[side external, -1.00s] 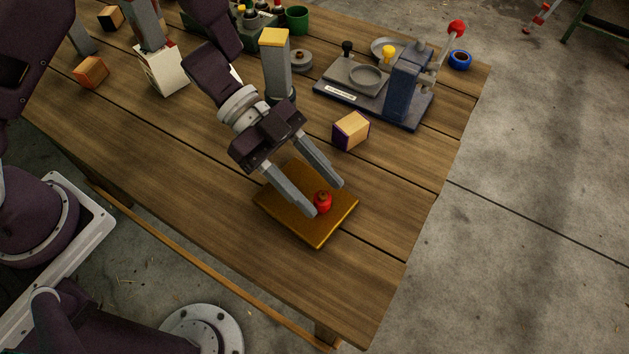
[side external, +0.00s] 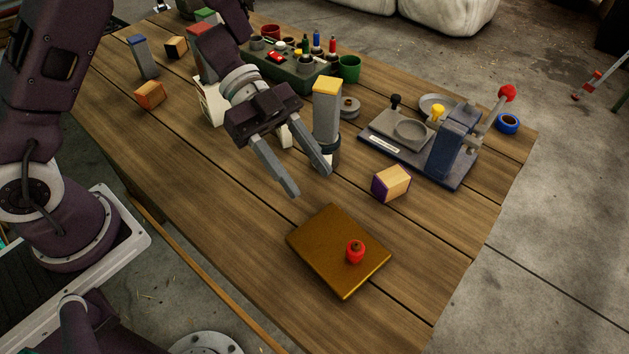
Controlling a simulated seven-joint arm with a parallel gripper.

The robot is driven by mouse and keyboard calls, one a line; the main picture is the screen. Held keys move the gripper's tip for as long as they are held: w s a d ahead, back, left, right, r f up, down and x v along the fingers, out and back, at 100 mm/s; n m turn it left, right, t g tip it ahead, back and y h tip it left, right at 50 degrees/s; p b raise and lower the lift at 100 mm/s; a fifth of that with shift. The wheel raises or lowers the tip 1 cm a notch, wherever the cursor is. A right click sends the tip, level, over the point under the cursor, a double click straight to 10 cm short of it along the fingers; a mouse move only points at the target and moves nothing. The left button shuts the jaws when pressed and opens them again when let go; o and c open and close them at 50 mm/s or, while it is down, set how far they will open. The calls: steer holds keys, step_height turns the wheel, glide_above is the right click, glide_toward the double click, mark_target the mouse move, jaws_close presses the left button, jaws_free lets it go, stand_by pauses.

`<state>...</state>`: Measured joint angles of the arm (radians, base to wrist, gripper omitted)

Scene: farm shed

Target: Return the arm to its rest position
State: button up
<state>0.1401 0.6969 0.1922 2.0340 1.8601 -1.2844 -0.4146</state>
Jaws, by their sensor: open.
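My gripper (side external: 308,182) is open and empty, its two grey fingers spread above the wooden table (side external: 240,215). It hangs up and to the left of a brown-gold square board (side external: 325,262), apart from it. A small red round object (side external: 355,251) with a dark top stands on the board, toward its right side. Nothing is between the fingers. My arm reaches in from the upper left.
A wooden block with a purple side (side external: 391,183) lies right of my gripper. A yellow-topped grey post (side external: 326,110) stands close behind the fingers. A blue press with a red knob (side external: 452,152) stands at the right. A green tray (side external: 272,72) holds several small items.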

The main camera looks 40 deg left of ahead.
steer(key=w+d+r+n+t+y, duration=0.2)
steer(key=w+d+r+n+t, duration=0.3)
steer(key=w+r+t, duration=0.15)
steer(key=w+a+r+n+t+y, duration=0.1)
steer(key=a+r+n+t+y, duration=0.55)
steer(key=a+r, duration=0.4)
steer(key=s+a+n+g+y, duration=0.3)
steer(key=s+a+n+y, duration=0.35)
steer(key=s+a, duration=0.45)
steer(key=s+d+f+n+g+h, duration=0.1)
steer(key=s+d+f+g+h, duration=0.1)
steer(key=s, duration=0.8)
steer(key=shift+s+f+n+g+h, duration=0.3)
steer(key=shift+f+g+h, duration=0.15)
steer(key=shift+f, duration=0.2)
